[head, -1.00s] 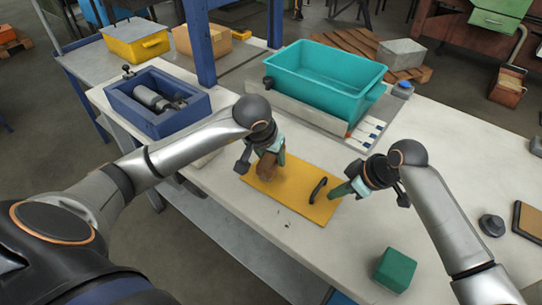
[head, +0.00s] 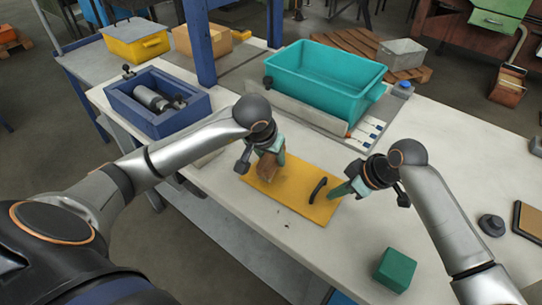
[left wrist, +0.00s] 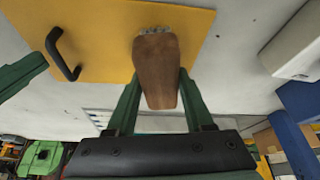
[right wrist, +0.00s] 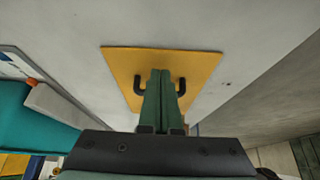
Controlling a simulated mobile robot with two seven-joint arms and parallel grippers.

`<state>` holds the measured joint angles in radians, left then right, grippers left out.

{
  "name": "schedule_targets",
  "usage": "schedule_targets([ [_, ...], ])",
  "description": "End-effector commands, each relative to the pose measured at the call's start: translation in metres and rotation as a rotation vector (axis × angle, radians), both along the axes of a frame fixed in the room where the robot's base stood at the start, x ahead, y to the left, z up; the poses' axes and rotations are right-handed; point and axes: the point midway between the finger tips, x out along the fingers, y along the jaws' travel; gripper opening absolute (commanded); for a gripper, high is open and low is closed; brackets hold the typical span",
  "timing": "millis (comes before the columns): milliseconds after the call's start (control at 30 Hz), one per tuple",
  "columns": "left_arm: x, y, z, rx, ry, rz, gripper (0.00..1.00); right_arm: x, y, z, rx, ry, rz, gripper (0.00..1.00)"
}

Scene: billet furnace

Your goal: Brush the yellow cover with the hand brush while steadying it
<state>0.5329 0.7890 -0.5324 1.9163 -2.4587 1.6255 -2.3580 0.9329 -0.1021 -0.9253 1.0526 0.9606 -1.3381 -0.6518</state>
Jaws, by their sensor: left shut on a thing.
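The yellow cover (head: 290,203) lies flat on the pale bench, with a black handle (head: 318,190) toward its right end. My left gripper (head: 272,156) is shut on the brown hand brush (head: 265,168) over the cover's left part. In the left wrist view the brush (left wrist: 157,72) has its grey bristles at the cover's surface, near one edge; exact contact is unclear. My right gripper (head: 338,191) is at the cover's right end, beside the handle. In the right wrist view its fingers (right wrist: 161,76) are together, in front of the handle, which shows on both sides; contact is unclear.
A teal bin (head: 325,75) stands behind the cover. A blue box (head: 160,118) with a metal part is at the left. A green cube (head: 396,270) sits at the front right, near a dark round object (head: 492,225). Bench between cover and cube is mostly clear.

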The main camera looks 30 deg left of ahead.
Motion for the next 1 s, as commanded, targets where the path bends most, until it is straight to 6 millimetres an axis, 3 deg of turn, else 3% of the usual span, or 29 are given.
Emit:
schedule_targets([
  [1000, 0.0002, 0.0000, 0.0004, 0.000, -0.001, 0.000, 0.08, 0.0000, 0.0003, -0.0094, 0.000, 0.001, 0.000, 0.00],
])
